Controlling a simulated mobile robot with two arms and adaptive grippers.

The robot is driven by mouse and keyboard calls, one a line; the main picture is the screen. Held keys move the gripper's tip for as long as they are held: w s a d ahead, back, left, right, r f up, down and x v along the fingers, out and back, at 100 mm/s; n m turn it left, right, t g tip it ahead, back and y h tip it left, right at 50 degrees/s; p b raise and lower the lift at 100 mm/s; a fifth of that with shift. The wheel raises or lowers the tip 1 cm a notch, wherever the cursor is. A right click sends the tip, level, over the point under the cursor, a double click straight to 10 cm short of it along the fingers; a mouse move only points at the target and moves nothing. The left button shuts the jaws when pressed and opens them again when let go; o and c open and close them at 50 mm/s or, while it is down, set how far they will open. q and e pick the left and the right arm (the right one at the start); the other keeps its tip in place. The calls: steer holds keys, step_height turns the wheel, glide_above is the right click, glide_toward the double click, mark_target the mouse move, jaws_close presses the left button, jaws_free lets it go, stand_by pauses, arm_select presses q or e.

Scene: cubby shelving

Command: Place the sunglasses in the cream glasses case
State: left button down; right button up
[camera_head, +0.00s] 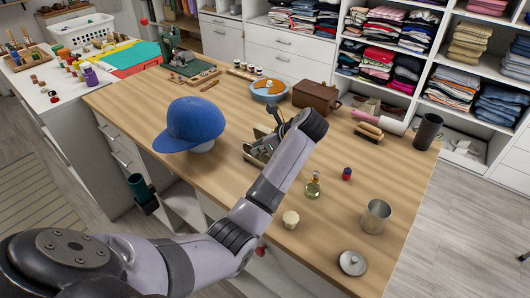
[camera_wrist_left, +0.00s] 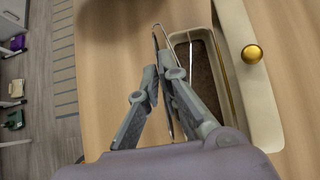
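The sunglasses (camera_wrist_left: 165,92) show in the left wrist view as a thin metal frame seen nearly edge-on between my fingers. My left gripper (camera_wrist_left: 162,74) is closed around them. The open cream glasses case (camera_wrist_left: 242,88) lies on the table just right of the fingers, with a brown lining and a gold button. The top of the sunglasses frame overlaps the case's left edge in this view; I cannot tell their height above it. In the head view my left gripper (camera_head: 258,151) is at mid-table, and my arm hides most of the case (camera_head: 261,131). My right gripper is not in view.
A blue cap (camera_head: 190,122) on a stand is left of the gripper. A brown box (camera_head: 315,97) and blue bowl (camera_head: 269,91) stand behind. A perfume bottle (camera_head: 313,186), metal cup (camera_head: 376,216) and cream jar (camera_head: 290,219) are in front and right. Bare wood lies front left.

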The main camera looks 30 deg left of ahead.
arm_select(q)
steer(key=w, duration=0.2)
steer(key=shift+w+d, duration=0.1)
steer(key=shift+w, duration=0.25)
steer(key=shift+f+p, duration=0.3)
steer(key=shift+f, duration=1.5)
steer(key=c, duration=1.8)
jaws_free()
steer(key=shift+f, duration=0.1)
steer(key=v, duration=1.2)
steer(key=shift+r+b, duration=0.25)
steer(key=shift+b, duration=0.15)
